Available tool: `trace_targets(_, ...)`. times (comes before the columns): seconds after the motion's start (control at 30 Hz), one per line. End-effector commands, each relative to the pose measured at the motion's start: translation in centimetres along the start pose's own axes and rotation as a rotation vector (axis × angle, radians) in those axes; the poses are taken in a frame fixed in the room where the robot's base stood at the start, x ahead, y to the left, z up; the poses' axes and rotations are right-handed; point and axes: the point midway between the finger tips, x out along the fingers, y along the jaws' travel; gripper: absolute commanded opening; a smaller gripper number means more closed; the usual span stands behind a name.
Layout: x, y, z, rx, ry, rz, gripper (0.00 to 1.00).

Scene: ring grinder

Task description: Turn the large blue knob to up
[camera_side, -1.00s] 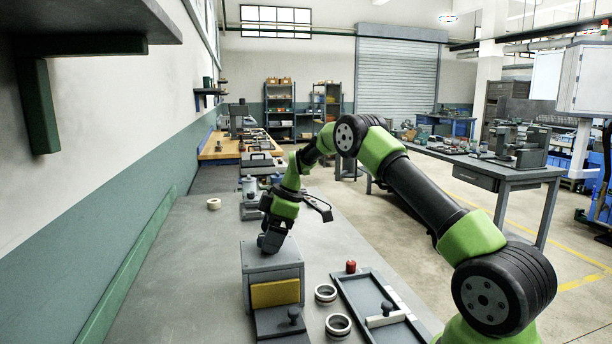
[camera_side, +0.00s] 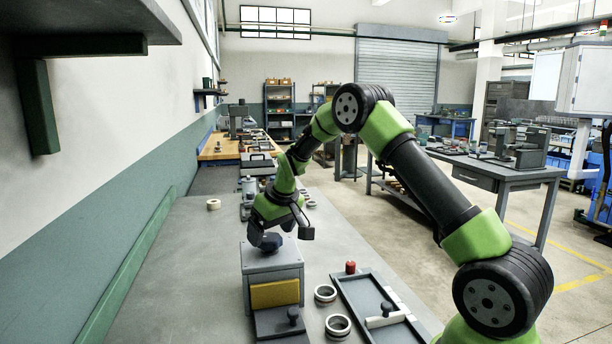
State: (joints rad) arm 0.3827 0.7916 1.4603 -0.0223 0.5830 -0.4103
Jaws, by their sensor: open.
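The large knob (camera_side: 271,242) looks dark blue-grey and sits on top of the grey box-shaped machine (camera_side: 273,262) with a yellow front panel. My gripper (camera_side: 266,233) is open just above and around the top of the knob, pointing down. One dark finger shows at the knob's left side. The other fingertip is hard to make out, and contact with the knob cannot be told. The direction in which the knob points is too small and partly hidden to read.
A small dark knob (camera_side: 293,315) stands on the machine's lower front. Two metal rings (camera_side: 338,326) and a grey tray (camera_side: 372,300) with a red-topped piece (camera_side: 350,267) lie to the right. The bench's left side is clear.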

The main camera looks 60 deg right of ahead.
Motion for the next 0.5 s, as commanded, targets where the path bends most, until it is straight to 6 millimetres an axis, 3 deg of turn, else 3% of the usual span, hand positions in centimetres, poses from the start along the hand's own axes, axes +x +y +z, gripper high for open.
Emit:
trace_targets(0.37, -8.3, 0.1, -0.1, -0.001, 0.004, 0.0, 0.84)
trace_targets(0.5, -10.8, -1.4, 0.5, 0.075, 0.017, -0.018, 0.84)
